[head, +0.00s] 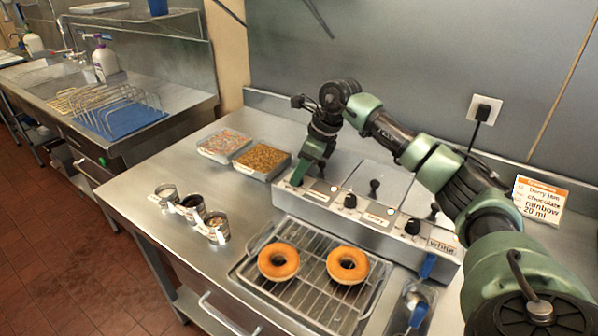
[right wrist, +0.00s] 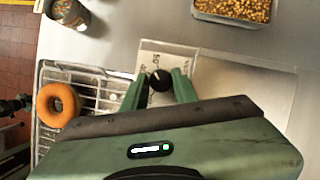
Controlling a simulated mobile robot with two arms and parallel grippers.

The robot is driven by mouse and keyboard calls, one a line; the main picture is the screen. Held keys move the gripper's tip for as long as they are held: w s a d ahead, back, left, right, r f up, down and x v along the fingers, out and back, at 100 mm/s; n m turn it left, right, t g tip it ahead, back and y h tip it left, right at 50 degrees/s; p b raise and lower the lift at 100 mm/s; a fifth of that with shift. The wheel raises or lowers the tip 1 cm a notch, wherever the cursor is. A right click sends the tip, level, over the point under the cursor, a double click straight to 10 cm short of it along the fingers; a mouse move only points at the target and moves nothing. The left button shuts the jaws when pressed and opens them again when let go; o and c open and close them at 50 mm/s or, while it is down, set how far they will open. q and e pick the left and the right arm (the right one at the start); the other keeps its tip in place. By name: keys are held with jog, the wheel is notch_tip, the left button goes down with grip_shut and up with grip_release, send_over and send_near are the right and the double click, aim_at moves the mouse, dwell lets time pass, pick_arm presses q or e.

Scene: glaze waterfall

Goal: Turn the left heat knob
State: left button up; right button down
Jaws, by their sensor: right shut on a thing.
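The warmer unit (head: 325,212) has a row of dark heat knobs on its sloped front panel. My right gripper (head: 299,178) reaches down at the left end of this panel. In the right wrist view, its green fingertips (right wrist: 159,84) are on both sides of a black round knob (right wrist: 160,80), shut on it. In the head view that left heat knob is hidden by the fingers. The middle knob (head: 350,201) and right knob (head: 412,227) are free. My left gripper is not in view.
Small tins (head: 218,226) and two topping trays (head: 262,160) stand to the left. An order card (head: 540,199) is at the back right.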

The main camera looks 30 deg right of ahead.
jog(key=n, duration=0.2)
jog(key=n+g+y, duration=0.1)
jog(key=n, duration=0.1)
jog(key=shift+w+d+r+n, duration=0.1)
jog(key=shift+w+n, duration=0.05)
jog(key=shift+n, duration=0.25)
jog(key=shift+n+g, duration=0.3)
jog(key=c, duration=1.1)
grip_release()
jog(key=b+v, duration=0.1)
jog(key=v, duration=0.6)
jog(key=shift+d+r, duration=0.25)
jog(key=shift+r, duration=0.1)
